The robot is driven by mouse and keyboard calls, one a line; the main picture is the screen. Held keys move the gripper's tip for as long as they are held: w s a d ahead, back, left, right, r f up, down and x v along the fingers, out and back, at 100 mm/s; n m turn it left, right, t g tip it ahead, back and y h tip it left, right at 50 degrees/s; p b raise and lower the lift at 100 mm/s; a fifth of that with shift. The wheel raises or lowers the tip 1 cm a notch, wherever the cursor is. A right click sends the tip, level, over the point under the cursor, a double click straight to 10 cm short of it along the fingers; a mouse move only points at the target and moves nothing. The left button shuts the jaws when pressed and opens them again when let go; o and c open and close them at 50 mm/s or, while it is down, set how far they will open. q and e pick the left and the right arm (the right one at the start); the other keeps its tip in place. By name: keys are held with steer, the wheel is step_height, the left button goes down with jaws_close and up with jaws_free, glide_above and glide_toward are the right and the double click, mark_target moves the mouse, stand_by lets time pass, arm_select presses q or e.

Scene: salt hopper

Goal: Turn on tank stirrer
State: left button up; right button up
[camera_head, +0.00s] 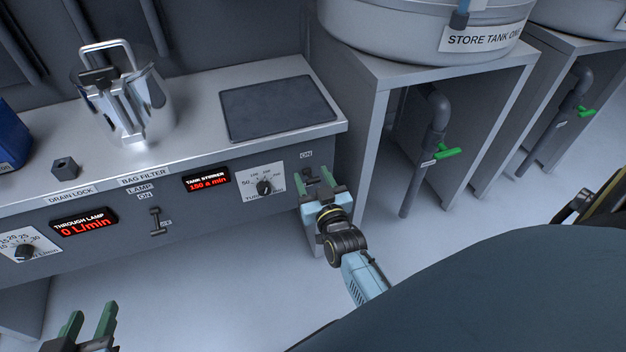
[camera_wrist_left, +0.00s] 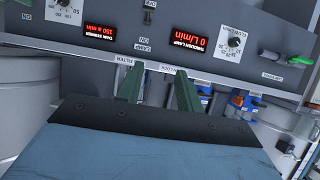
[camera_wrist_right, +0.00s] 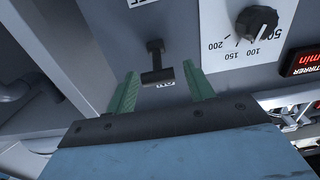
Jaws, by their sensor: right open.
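The stirrer switch (camera_wrist_right: 156,62) is a black lever on the grey panel, in the right wrist view. My left gripper (camera_head: 92,322) is open and empty at the lower left.
A similar lamp switch (camera_head: 156,220) and the through lamp display (camera_head: 84,222), reading 0 L/min, are further left on the panel. A metal jug (camera_head: 150,105) and dark mat (camera_head: 279,107) are on the bench top. A tank stand (camera_head: 367,120) rises close to the right of my right gripper.

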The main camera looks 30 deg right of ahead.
arm_select(q)
steer(key=shift+w+r, duration=0.1)
steer(key=shift+r, duration=0.05)
arm_select(e)
steer(key=shift+w, duration=0.15)
steer(key=c, duration=1)
steer(key=p, duration=0.2)
steer(key=shift+w+d+r+g+p, duration=0.1)
steer(key=shift+r+g+p, duration=0.25)
steer(key=shift+g+p, duration=0.05)
steer(key=shift+g+y+p, duration=0.3)
steer(key=shift+y+p, duration=0.1)
steer(key=shift+p, duration=0.55)
arm_select(q)
steer(key=s+a+f+g+y, duration=0.3)
steer(key=s+a+f+g, duration=0.3)
steer(key=s+f+g, duration=0.3)
step_height(320, 180, down, 2)
steer(key=shift+s+f+n, duration=0.1)
steer(key=shift+s+n, duration=0.2)
steer(key=shift+s, duration=0.75)
arm_select(e)
steer(key=o, duration=1)
